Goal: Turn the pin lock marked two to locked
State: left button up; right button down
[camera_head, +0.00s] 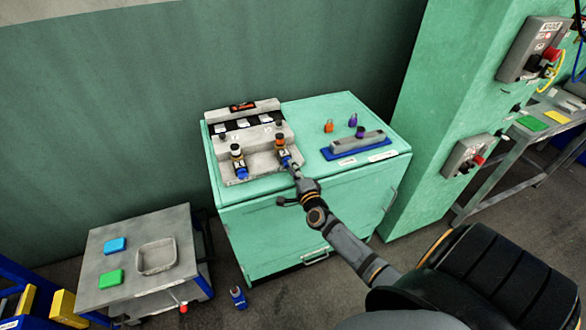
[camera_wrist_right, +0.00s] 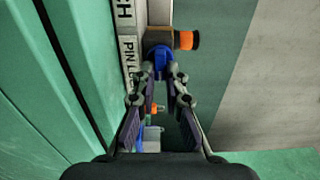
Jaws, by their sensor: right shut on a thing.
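A grey fixture (camera_head: 262,163) stands on the green cabinet and carries two pin locks with blue lower parts. The left pin lock (camera_head: 238,158) stands clear of my gripper. The right pin lock (camera_head: 281,146) has an orange band and a dark top. My right gripper (camera_head: 290,165) is at the blue part of this right lock. In the right wrist view its fingers (camera_wrist_right: 161,82) are shut on the blue knob (camera_wrist_right: 160,58), below the orange and dark cylinder (camera_wrist_right: 184,40). The number markings cannot be read. My left gripper is out of view.
A tall green press column (camera_head: 425,110) rises at the right.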

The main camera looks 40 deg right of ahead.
jog(key=shift+f, duration=0.1)
jog(key=c, duration=1.4)
grip_release()
jog(key=v, duration=1.2)
